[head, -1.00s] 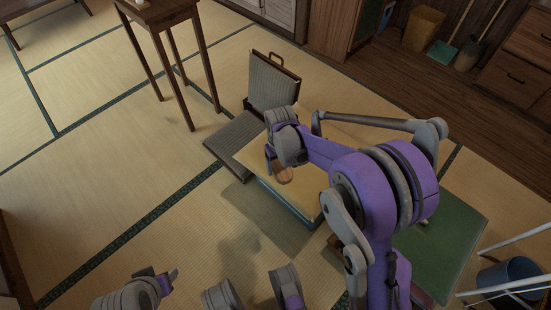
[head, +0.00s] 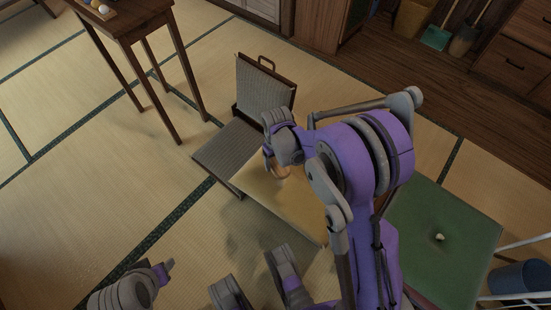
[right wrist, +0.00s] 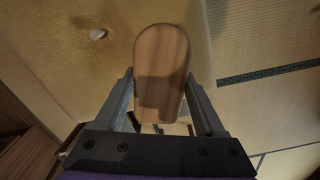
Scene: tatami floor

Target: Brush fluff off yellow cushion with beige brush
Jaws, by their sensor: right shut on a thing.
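The yellow cushion (head: 287,212) lies flat on the floor, partly covered by my right arm. In the right wrist view the yellow cushion (right wrist: 60,75) fills the upper left, with one pale tuft of fluff (right wrist: 97,34) on it. My right gripper (head: 273,163) is over the cushion's far part, shut on the beige brush (right wrist: 160,65). The brush's smooth wooden back faces the wrist camera; its bristles are hidden, so contact with the cushion cannot be told. My left gripper (head: 162,269) is low at the left, away from the cushion; its opening is unclear.
A legless chair (head: 265,85) stands just behind the yellow cushion. A green cushion (head: 455,215) with a pale tuft (head: 438,237) lies to the right. A wooden table (head: 130,22) stands back left. A blue bucket (head: 518,275) is at the right edge. Tatami at left is clear.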

